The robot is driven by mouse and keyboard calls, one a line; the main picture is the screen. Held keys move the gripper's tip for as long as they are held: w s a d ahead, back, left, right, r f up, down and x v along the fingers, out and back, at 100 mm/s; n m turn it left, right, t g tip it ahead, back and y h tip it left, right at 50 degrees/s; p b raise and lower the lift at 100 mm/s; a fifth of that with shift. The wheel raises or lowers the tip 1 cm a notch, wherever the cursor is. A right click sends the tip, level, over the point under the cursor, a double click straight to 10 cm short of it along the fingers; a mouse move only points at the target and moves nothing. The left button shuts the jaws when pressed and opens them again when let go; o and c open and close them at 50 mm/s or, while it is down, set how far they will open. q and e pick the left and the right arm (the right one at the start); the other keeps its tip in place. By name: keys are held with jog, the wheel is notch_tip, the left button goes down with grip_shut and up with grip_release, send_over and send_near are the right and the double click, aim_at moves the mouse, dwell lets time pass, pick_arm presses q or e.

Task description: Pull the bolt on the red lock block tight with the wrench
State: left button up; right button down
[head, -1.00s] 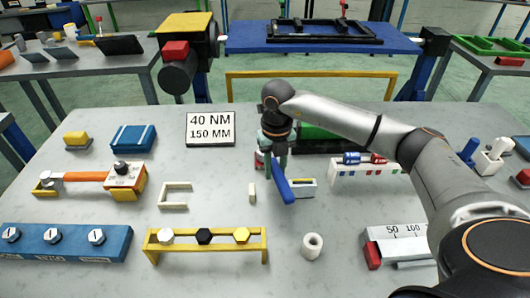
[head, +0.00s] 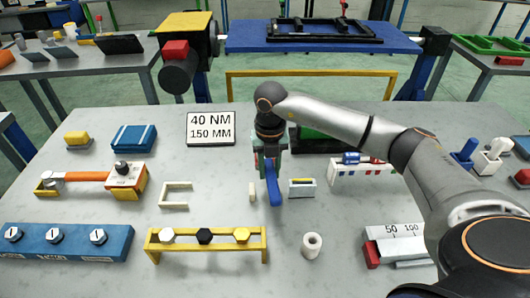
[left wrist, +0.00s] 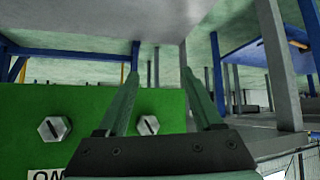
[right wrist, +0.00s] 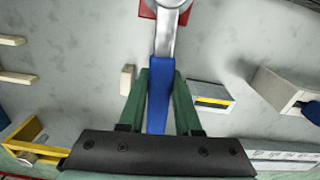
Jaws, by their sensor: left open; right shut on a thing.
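My right gripper (head: 270,158) is shut on the blue handle (head: 274,190) of the wrench, low over the middle of the table. In the right wrist view, the gripper (right wrist: 160,72) has the blue handle between its fingers, and the wrench's grey shaft (right wrist: 165,38) runs to a ring end at the top edge. The red lock block (right wrist: 147,11) shows partly beneath that ring end. The bolt is hidden, so I cannot tell how the ring sits on it. My left gripper (left wrist: 159,72) is open and empty, near a green panel (left wrist: 85,115) with two bolts.
A small grey block with a yellow stripe (head: 301,188) stands right of the handle, and a small cream block (head: 252,191) left of it. A yellow rack with bolts (head: 205,258) and a white ring (head: 312,245) are nearer the front. A sign reads 40 NM, 150 MM (head: 211,128).

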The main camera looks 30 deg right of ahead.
jog(key=shift+d+r+n, duration=0.15)
jog(key=shift+d+n, duration=0.1)
jog(key=shift+n, duration=0.05)
jog(key=shift+r+p, duration=1.1)
jog(key=shift+r, duration=0.3)
jog(key=shift+r+p, duration=0.75)
jog(key=shift+r, duration=0.8)
jog(key=shift+s, duration=0.1)
jog(key=shift+f, duration=0.1)
